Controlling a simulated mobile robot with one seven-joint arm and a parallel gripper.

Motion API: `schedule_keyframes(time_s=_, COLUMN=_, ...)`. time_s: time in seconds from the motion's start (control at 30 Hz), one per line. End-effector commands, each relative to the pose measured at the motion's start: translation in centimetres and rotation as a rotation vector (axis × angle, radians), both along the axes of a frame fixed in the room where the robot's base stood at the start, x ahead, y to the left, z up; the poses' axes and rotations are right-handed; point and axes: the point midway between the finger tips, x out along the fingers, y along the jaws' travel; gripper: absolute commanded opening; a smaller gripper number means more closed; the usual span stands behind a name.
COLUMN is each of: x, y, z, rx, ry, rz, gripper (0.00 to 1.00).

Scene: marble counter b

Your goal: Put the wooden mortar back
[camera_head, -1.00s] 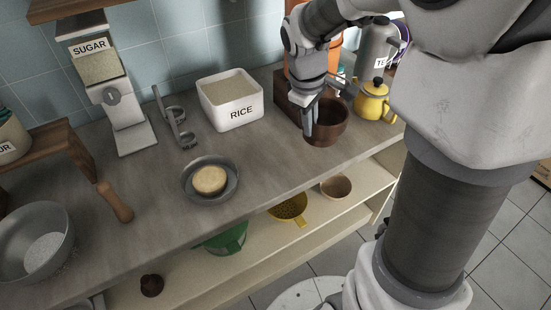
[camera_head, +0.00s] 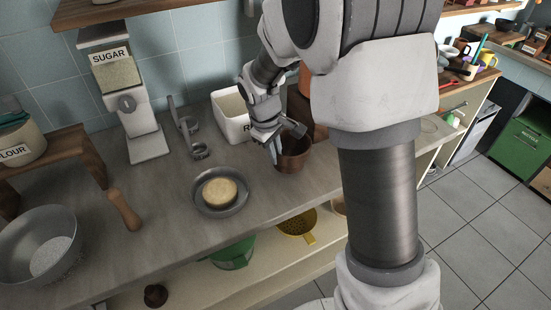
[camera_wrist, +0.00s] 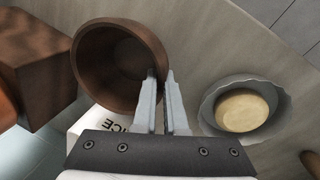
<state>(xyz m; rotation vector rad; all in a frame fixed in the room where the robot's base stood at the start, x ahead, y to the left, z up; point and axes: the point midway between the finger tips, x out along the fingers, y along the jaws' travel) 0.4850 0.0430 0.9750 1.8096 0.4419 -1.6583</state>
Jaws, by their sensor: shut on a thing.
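The wooden mortar (camera_head: 295,158) is a dark brown round bowl near the counter's front edge, right of the rice box. It also shows large in the wrist view (camera_wrist: 95,62), its hollow facing the camera and empty. My gripper (camera_head: 276,155) is shut on the mortar's rim, one finger inside the bowl and the other outside; the fingertips show in the wrist view (camera_wrist: 160,76). The arm hides part of the mortar's surroundings in the head view. I cannot tell whether its base touches the counter.
A brown wooden block (camera_head: 304,108) stands behind the mortar. The white rice box (camera_head: 230,118) is to its left. A grey dish (camera_head: 219,208) with a round tan piece (camera_head: 219,191) lies front left. A lower shelf holds a yellow colander (camera_head: 297,222) and green container (camera_head: 232,255).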

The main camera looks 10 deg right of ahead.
Motion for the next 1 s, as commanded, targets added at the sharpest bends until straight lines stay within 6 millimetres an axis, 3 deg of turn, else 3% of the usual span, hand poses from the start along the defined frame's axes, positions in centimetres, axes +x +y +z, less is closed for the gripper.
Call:
schedule_keyframes(time_s=0.1, x=0.0, y=0.0, z=-1.7, rx=-0.001, ry=0.001, rz=0.001, gripper=0.0)
schedule_keyframes(time_s=0.47, x=0.0, y=0.0, z=-2.2, rx=0.0, ry=-0.001, rz=0.0, gripper=0.0)
schedule_keyframes(time_s=0.5, x=0.0, y=0.0, z=-2.3, rx=0.0, ry=0.0, rz=0.0, gripper=0.11)
schedule_keyframes(time_s=0.67, x=0.0, y=0.0, z=-2.1, rx=0.0, ry=0.0, rz=0.0, gripper=0.39)
schedule_keyframes(time_s=1.0, x=0.0, y=0.0, z=-1.8, rx=-0.001, ry=-0.001, rz=0.0, gripper=0.39)
